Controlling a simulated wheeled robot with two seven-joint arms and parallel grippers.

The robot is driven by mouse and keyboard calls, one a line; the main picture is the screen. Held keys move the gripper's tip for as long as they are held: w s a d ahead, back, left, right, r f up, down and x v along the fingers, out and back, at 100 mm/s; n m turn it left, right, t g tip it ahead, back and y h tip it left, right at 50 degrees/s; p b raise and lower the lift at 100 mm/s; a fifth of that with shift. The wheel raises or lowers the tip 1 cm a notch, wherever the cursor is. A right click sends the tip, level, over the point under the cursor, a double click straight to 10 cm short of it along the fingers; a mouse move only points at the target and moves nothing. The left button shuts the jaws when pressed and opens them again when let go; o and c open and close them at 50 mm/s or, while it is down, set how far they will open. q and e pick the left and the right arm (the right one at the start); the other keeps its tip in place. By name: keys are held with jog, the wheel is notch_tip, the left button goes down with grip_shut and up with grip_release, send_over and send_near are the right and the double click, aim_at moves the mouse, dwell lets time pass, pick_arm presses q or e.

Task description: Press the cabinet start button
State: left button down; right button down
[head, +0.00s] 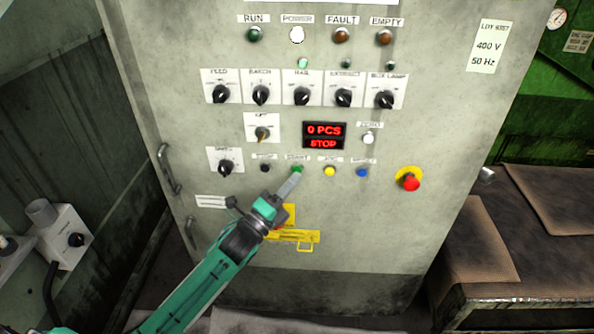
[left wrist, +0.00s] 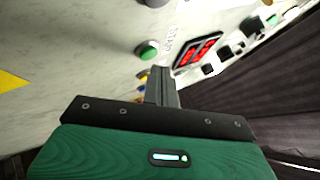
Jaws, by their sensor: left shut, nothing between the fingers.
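The grey control cabinet (head: 400,240) faces me. Its green start button (head: 297,169) sits in the lower row of buttons, under a small START label. The display (head: 324,135) reads 0 PCS and STOP in red. My left gripper (head: 297,177) is shut and empty, with its fingertips just below the start button. In the left wrist view the shut fingers (left wrist: 163,75) point at the panel, and the green button (left wrist: 148,50) is just above and left of their tips. A gap or contact cannot be told for certain. My right gripper is not in view.
Close to the start button are a black button (head: 265,168), a yellow button (head: 329,171) and a blue button (head: 362,172). A red emergency stop (head: 411,183) sticks out at the right. Selector knobs (head: 302,96) line the row above.

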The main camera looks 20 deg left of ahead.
pick_arm(q)
jog(key=shift+w, duration=0.35)
